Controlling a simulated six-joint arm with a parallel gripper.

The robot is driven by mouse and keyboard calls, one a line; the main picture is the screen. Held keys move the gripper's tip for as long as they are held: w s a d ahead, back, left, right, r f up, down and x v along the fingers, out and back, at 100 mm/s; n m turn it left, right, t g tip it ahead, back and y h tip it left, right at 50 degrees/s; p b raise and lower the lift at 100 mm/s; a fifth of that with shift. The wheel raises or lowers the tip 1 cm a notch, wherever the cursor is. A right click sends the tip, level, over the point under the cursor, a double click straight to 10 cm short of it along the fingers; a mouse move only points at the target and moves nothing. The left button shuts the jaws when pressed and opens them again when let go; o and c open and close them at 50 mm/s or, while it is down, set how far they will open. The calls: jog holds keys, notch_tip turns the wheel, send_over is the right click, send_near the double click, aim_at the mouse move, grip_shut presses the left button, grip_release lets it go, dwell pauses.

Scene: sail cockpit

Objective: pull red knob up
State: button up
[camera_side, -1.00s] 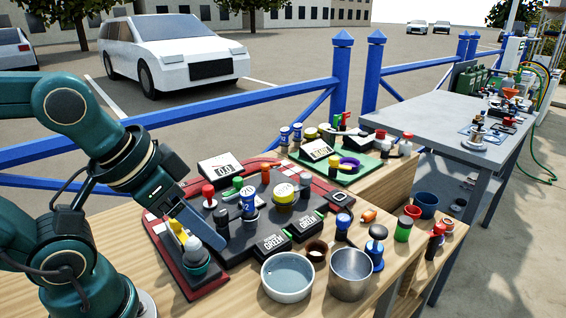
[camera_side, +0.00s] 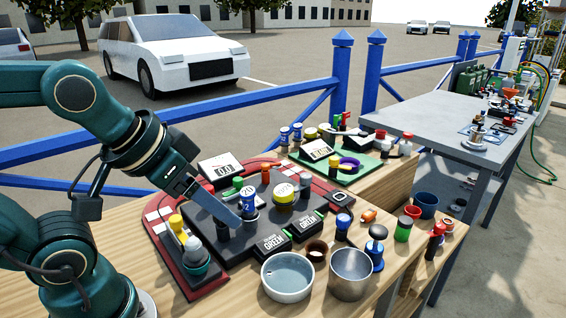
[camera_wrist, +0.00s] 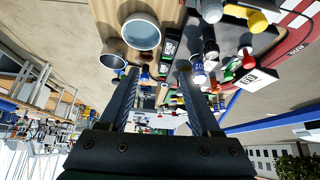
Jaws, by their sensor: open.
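A small red-topped knob (camera_side: 265,167) on a dark base stands at the back of the dark panel (camera_side: 205,232) in the side view. A red-topped part (camera_wrist: 248,60) also shows at the upper right of the wrist view, beside a digital display (camera_wrist: 257,80). Another red knob stood left of the blue "20" cap; my arm now covers that spot. My gripper (camera_side: 232,216) is open over the left part of the panel, its near finger close to the blue cap (camera_side: 247,193). In the wrist view my gripper (camera_wrist: 160,78) has its two fingers wide apart, with nothing held.
A white bowl (camera_side: 288,287) and metal cup (camera_side: 351,280) stand in front.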

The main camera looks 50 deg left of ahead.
jog(key=w+a+n+y, duration=0.1)
jog(key=w+a+n, duration=0.1)
jog(key=w+a, duration=0.25)
jog(key=n+g+y, duration=0.2)
jog(key=n+g, duration=0.1)
jog(key=n, duration=0.3)
send_over(208, 188)
jog(key=s+d, duration=0.2)
notch_tip(208, 188, down, 6)
jog(key=shift+x, duration=2.8)
jog(key=shift+a+r, duration=0.1)
jog(key=shift+a, duration=0.1)
grip_shut()
